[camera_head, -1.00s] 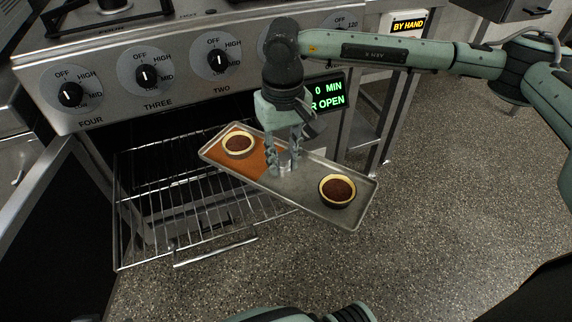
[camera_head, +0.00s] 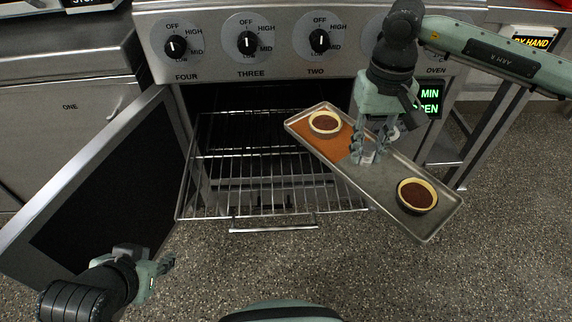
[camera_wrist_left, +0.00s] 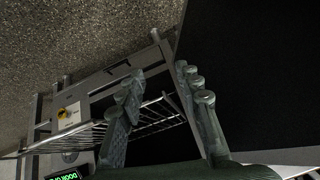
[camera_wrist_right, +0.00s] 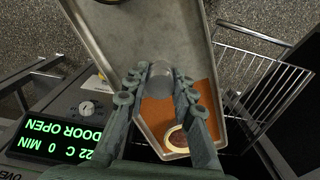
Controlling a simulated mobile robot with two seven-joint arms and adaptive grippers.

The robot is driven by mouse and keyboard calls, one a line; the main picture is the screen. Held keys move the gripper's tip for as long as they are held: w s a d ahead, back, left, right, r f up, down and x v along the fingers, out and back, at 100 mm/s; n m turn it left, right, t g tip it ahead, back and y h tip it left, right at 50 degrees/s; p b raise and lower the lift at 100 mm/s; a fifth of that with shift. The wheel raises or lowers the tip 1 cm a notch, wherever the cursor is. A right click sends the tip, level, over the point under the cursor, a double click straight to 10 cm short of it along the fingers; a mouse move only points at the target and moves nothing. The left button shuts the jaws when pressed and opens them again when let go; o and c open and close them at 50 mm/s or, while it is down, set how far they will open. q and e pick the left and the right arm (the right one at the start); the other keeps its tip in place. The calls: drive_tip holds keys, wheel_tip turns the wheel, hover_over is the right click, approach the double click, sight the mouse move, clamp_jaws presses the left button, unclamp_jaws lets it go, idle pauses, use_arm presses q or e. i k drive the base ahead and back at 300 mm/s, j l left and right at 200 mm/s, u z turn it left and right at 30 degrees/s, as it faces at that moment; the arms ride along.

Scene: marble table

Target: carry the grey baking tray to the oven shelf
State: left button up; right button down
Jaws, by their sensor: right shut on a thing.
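The grey baking tray (camera_head: 382,178) hangs tilted in the air at the right front of the oven. My right gripper (camera_head: 366,156) is shut on a grey knob or handle (camera_wrist_right: 161,76) near the tray's middle. Two dark-filled, pale-rimmed tarts ride on the tray, one (camera_head: 325,123) on an orange-brown area at the upper left end, one (camera_head: 417,194) at the lower right end. The wire oven shelf (camera_head: 262,183) is pulled out and empty, left of the tray. My left gripper (camera_head: 163,268) is beside the oven door at the lower left; in the left wrist view its fingers (camera_wrist_left: 160,92) are apart and empty.
The open oven door (camera_head: 95,190) stands at the left of the shelf. A control panel with knobs (camera_head: 247,41) runs above the oven opening, and a green-lit display (camera_head: 431,99) is at the right. Speckled floor lies clear in front.

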sight(272, 173)
drive_tip(key=i+l+u, duration=0.1)
drive_tip(key=l+u, duration=0.45)
drive_tip(key=u, duration=0.2)
drive_tip(key=l+u, duration=0.35)
